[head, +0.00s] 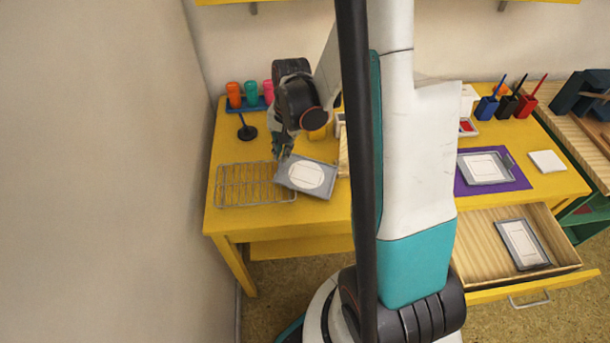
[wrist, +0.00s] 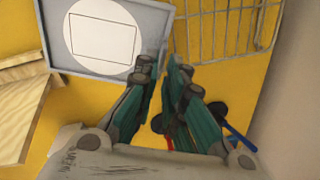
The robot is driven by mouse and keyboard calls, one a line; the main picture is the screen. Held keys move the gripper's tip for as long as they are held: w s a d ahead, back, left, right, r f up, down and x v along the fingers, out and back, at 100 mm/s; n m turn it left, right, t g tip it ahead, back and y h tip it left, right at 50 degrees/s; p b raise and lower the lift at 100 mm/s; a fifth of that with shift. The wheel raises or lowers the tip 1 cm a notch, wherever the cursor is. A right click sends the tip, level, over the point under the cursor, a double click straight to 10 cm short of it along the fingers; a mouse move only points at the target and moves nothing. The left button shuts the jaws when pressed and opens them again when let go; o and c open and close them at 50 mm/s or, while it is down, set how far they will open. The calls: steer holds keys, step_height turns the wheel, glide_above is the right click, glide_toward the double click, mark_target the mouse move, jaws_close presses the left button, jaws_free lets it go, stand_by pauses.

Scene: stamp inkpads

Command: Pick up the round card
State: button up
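The round card (head: 306,177) is white with a thin rectangle drawn on it. It lies flat on a grey tray (head: 280,178) at the front left of the yellow table. In the wrist view the round card (wrist: 103,37) and the tray (wrist: 152,16) are at the upper left. My gripper (head: 280,152) points down at the tray's far left corner. In the wrist view the fingertips of my gripper (wrist: 161,68) are a narrow gap apart at the tray's edge, beside the card. I cannot tell whether they touch or grip the tray's edge.
A wire rack (head: 240,186) lies left of the tray. A black-handled stamp (head: 246,130) and colored cups (head: 251,94) stand behind. Another grey tray (head: 484,167) sits on a purple mat, with a white square card (head: 547,161) beside it. An open drawer (head: 487,262) holds another tray.

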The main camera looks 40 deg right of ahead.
steer(key=f, duration=0.1)
steer(key=f+b, duration=0.1)
steer(key=f, duration=0.1)
steer(key=f+b, duration=0.1)
steer(key=shift+w+a+f, duration=0.25)
steer(key=shift+a+f, duration=0.05)
steer(key=shift+a, duration=0.05)
steer(key=shift+r, duration=0.1)
jaws_close()
